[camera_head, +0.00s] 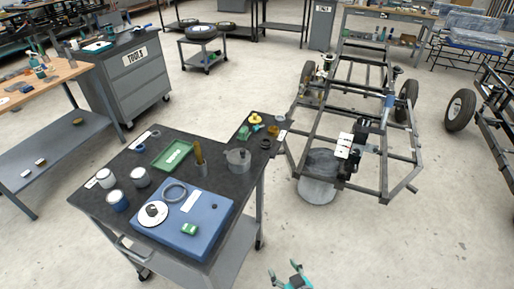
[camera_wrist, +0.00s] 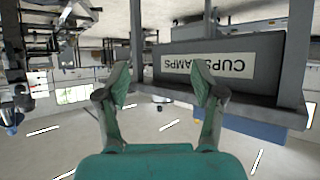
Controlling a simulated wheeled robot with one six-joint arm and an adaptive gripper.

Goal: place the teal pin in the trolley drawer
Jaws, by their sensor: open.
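My gripper (camera_head: 284,269) is at the bottom edge of the head view, right of the dark-topped trolley (camera_head: 105,207) and apart from it. In the wrist view my gripper (camera_wrist: 162,85) is open, with nothing between its fingers. I cannot make out the teal pin for certain in either view. A small green piece (camera_head: 190,229) lies on the blue mat (camera_head: 211,235) on the trolley. The trolley has a handle at its front left; I cannot tell whether a drawer there is open. The wrist view looks upside down at a grey front with a label (camera_wrist: 218,66).
The trolley top holds a green tray (camera_head: 160,163), jars, a yellow-brown upright piece (camera_head: 199,153) and a metal pot (camera_head: 238,160). A vehicle frame (camera_head: 302,168) stands to the right. A grey cabinet marked TOOLS (camera_head: 143,85) stands behind left. Floor at lower right is clear.

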